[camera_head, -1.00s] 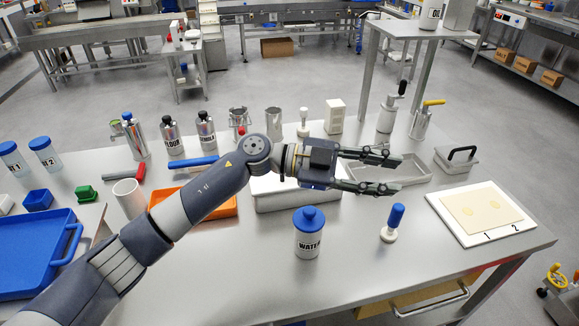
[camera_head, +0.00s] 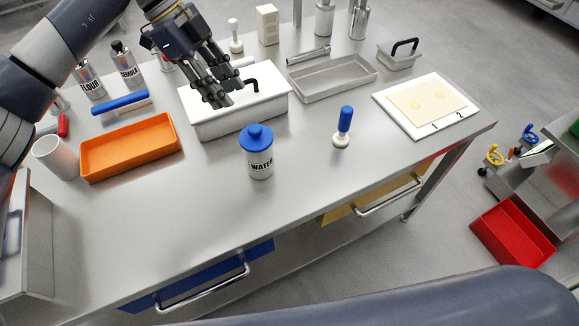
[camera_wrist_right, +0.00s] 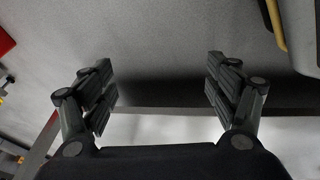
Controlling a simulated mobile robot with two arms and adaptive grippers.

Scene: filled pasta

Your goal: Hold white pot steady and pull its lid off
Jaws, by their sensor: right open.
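The white pot (camera_head: 218,125) is a rectangular box on the metal table, seen in the head view. Its white lid (camera_head: 268,83) is on, with a black bent handle (camera_head: 252,86) standing up from it. My left gripper (camera_head: 224,92) points down over the left part of the lid, just left of the handle. Its fingers look apart with nothing between them, and they hide part of the lid; I cannot tell if they touch it. My right gripper (camera_wrist_right: 160,78) shows in the right wrist view, open and empty. The pot does not show there.
A blue-handled stamp (camera_head: 343,127) stands front right. The table front is clear.

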